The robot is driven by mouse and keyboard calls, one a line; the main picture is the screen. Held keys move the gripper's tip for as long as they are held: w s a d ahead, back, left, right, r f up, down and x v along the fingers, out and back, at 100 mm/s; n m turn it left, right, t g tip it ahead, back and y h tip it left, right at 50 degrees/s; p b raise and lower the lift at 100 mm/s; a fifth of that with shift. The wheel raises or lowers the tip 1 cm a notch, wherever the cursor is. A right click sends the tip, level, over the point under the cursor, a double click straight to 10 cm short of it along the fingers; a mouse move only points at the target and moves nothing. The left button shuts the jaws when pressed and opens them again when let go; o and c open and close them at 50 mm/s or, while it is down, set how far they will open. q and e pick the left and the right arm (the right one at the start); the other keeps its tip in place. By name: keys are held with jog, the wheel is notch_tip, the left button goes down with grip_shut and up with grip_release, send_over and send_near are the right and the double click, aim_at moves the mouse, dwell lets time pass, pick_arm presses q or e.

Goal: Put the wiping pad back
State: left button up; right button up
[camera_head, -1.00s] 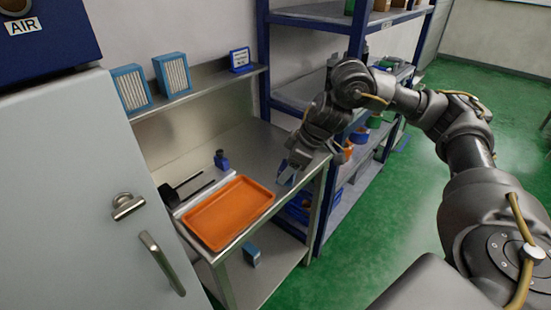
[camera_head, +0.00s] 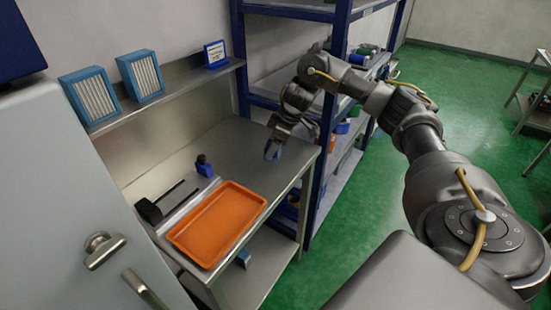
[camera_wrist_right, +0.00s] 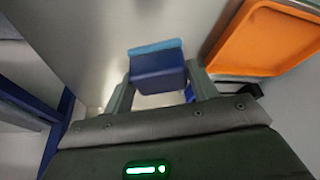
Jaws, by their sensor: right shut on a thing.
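My right gripper (camera_head: 273,149) is over the right part of the steel bench (camera_head: 240,148). In the right wrist view its two fingers (camera_wrist_right: 160,90) are shut on the wiping pad (camera_wrist_right: 158,64), a dark blue block with a light blue strip along one edge. In the head view the pad shows only as a small blue patch at the fingertips. I cannot tell whether the pad touches the bench top. The left gripper is not in view.
An orange tray (camera_head: 217,222) lies at the bench's front. A small dark blue bottle (camera_head: 204,166) and a black-handled tool (camera_head: 150,210) lie behind it. Two filters (camera_head: 141,76) and a blue-framed sign (camera_head: 215,54) stand on the upper shelf. A blue rack (camera_head: 326,110) stands at right.

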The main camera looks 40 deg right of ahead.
jog(key=f, duration=0.1)
jog(key=w+d+f, duration=0.1)
jog(key=d+f, duration=0.1)
jog(key=f, duration=0.1)
jog(key=shift+w+d+b, duration=0.15)
jog(key=shift+w+b, duration=0.2)
jog(key=shift+w, duration=0.05)
jog(key=shift+w+d+f, duration=0.15)
jog(key=shift+d+f, duration=0.1)
jog(key=shift+f, duration=0.05)
notch_tip(320, 180, down, 3)
jog(key=shift+w+d+f+b, duration=0.1)
jog(key=shift+f+b, duration=0.1)
jog(key=shift+b, duration=0.1)
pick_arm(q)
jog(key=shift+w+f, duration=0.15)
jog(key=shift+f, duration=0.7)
pick_arm(e)
jog(key=o, duration=0.9)
pick_arm(q)
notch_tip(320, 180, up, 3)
jog(key=p, duration=0.2)
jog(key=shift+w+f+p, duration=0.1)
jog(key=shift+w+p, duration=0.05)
jog(key=shift+p, duration=0.25)
pick_arm(e)
jog(key=v, duration=1.2)
jog(key=shift+w, duration=0.1)
